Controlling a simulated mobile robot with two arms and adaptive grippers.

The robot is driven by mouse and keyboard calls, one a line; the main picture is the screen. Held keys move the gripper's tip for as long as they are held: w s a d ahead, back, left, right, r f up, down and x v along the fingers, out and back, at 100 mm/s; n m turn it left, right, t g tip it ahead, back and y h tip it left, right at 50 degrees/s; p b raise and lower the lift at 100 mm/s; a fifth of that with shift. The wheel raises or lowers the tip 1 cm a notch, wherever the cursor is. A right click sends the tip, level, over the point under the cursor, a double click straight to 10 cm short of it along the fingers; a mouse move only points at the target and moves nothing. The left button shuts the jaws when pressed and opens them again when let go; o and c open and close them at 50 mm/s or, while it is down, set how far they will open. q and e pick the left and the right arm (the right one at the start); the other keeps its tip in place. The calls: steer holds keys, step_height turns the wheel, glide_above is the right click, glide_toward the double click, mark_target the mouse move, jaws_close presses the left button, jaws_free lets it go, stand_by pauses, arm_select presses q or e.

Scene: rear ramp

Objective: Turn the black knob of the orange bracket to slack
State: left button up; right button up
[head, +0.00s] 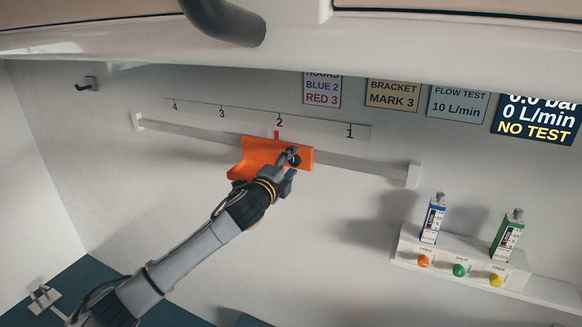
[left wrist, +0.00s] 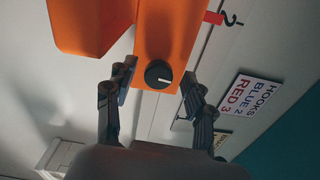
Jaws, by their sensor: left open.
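The orange bracket (head: 262,152) sits on the grey rail (head: 350,162), its red pointer (head: 277,134) at mark 2. In the left wrist view the bracket (left wrist: 168,38) has a round black knob (left wrist: 158,74) with a white line pointing to the right. My left gripper (head: 291,160) is at the bracket's right part and hides much of the knob in the head view. In the left wrist view its fingers (left wrist: 157,92) are spread apart, one on each side of the knob, with gaps between. My right gripper does not show.
A scale (head: 250,118) numbered 1 to 4 runs above the rail. Signs hang above, including one reading "BRACKET MARK 3" (head: 393,94). At right a white holder (head: 460,262) carries a blue and a green meter above coloured knobs. A dark hook (head: 88,84) is at upper left.

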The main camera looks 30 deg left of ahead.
arm_select(q)
steer(key=s, duration=1.1)
steer(key=shift+s+d, duration=0.3)
steer(key=shift+d, duration=0.15)
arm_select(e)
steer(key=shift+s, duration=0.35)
arm_select(q)
steer(key=shift+r, duration=0.1)
